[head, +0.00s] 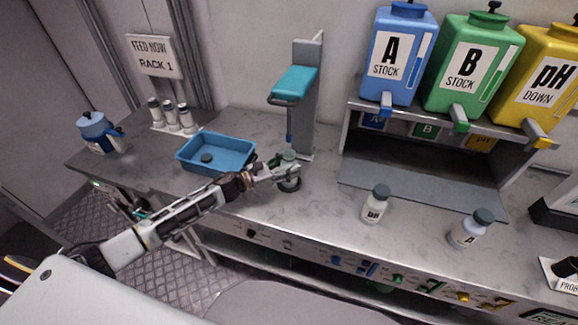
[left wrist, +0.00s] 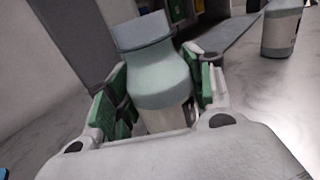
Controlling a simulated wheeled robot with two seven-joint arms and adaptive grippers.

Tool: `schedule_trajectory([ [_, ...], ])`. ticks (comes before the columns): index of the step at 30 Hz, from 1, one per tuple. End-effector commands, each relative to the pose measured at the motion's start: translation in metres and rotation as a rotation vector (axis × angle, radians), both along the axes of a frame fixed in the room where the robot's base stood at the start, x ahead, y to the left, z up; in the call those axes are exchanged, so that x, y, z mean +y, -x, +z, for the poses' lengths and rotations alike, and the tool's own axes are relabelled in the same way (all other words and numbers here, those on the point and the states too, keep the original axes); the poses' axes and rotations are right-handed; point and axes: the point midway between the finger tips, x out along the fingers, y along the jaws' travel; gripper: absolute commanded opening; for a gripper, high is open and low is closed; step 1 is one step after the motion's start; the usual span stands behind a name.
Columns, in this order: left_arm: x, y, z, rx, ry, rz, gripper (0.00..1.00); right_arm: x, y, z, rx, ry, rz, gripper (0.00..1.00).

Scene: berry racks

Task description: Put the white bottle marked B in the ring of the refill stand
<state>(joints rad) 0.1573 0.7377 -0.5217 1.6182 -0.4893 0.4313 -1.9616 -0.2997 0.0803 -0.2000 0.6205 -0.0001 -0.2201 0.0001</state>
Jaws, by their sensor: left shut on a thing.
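My left gripper (head: 284,171) is shut on a pale green-white bottle (left wrist: 162,88) with a grey-green cap. The bottle stands between the green finger pads in the left wrist view; its letter is hidden. In the head view only the upper part of this bottle (head: 289,156) shows above the fingers. A grey upright stand with a teal lever (head: 294,84) rises just behind the gripper, apparently the refill stand. A dark round shape shows right below the fingers; I cannot tell if it is the ring, or whether the bottle is in it. My right gripper is out of view.
A bottle marked pH (head: 373,207) and one marked A (head: 466,231) stand to the right. A blue tray (head: 216,137) lies left of the gripper. Stock tanks A (head: 406,22), B (head: 484,28) and pH (head: 548,52) sit on a rack. A blue jug (head: 97,130) stands far left.

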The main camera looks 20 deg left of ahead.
Motion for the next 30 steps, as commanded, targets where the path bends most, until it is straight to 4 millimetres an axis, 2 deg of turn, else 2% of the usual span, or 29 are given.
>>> schedule_trajectory([
  [13, -0.0001, -0.0003, -0.0013, -0.002, 0.001, 0.0, 0.19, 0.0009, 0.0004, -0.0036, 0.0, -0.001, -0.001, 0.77],
  [14, -0.0002, -0.0003, -0.001, -0.002, 0.001, 0.0, 0.56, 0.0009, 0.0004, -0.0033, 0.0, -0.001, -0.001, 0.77],
  [18, -0.0001, -0.0002, -0.0011, -0.001, 0.001, 0.0, 0.74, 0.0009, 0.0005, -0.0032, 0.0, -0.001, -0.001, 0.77],
  [19, -0.0001, -0.0002, -0.0012, -0.001, 0.001, 0.0, 0.78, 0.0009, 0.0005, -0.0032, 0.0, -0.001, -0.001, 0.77],
  [30, 0.0004, 0.0005, -0.0029, 0.001, 0.0, 0.0, 0.78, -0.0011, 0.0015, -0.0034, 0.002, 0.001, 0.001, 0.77],
])
